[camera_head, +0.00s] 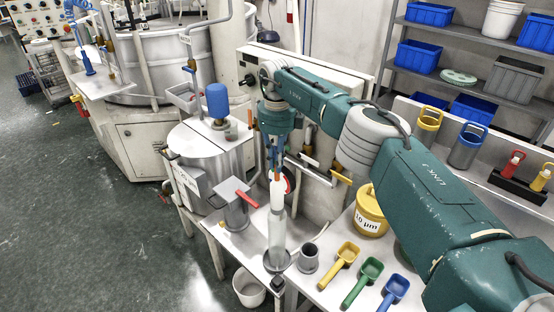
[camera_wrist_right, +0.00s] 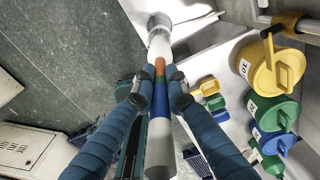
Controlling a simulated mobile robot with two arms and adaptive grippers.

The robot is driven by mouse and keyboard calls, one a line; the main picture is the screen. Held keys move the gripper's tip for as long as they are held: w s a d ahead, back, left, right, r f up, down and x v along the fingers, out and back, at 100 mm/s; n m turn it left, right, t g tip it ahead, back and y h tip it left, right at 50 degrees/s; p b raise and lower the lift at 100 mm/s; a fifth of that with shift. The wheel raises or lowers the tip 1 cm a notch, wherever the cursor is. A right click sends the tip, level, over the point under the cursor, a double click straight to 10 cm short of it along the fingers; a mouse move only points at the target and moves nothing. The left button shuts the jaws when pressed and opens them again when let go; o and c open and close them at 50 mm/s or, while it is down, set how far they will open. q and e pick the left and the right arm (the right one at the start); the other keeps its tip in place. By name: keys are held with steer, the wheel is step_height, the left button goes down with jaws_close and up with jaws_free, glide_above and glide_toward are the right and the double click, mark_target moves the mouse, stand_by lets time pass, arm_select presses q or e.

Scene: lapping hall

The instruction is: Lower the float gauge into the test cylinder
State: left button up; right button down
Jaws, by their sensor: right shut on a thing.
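My right gripper (camera_head: 277,170) is shut on the float gauge (camera_head: 277,194), a slim upright rod with a white lower body and orange and blue bands. In the right wrist view, the gripper (camera_wrist_right: 160,82) clasps the gauge at its coloured bands (camera_wrist_right: 160,92). The clear test cylinder (camera_head: 277,232) stands upright on the bench directly below the gauge. It also shows beyond the gauge in the right wrist view (camera_wrist_right: 158,22). The gauge's lower end lines up with the cylinder's mouth; whether it is inside cannot be told. My left gripper is in neither view.
A grey cup (camera_head: 308,258) stands right beside the cylinder. Yellow (camera_head: 338,262), green (camera_head: 362,282) and blue (camera_head: 394,292) scoops lie further right, with a yellow lidded pot (camera_head: 370,212) behind. A red-handled item (camera_head: 236,192) is on the left. A white bucket (camera_head: 248,288) stands below.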

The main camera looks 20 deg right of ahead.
mark_target(277, 184)
steer(key=shift+f+b, duration=1.8)
steer(key=shift+f, duration=1.2)
steer(key=shift+f+b, duration=2.2)
steer(key=shift+f, duration=0.75)
steer(key=shift+f+b, duration=3.7)
steer(key=shift+f, duration=0.7)
steer(key=shift+f+b, duration=2.65)
steer(key=shift+f, duration=0.3)
steer(key=shift+f+b, duration=1.25)
steer(key=shift+f, duration=0.15)
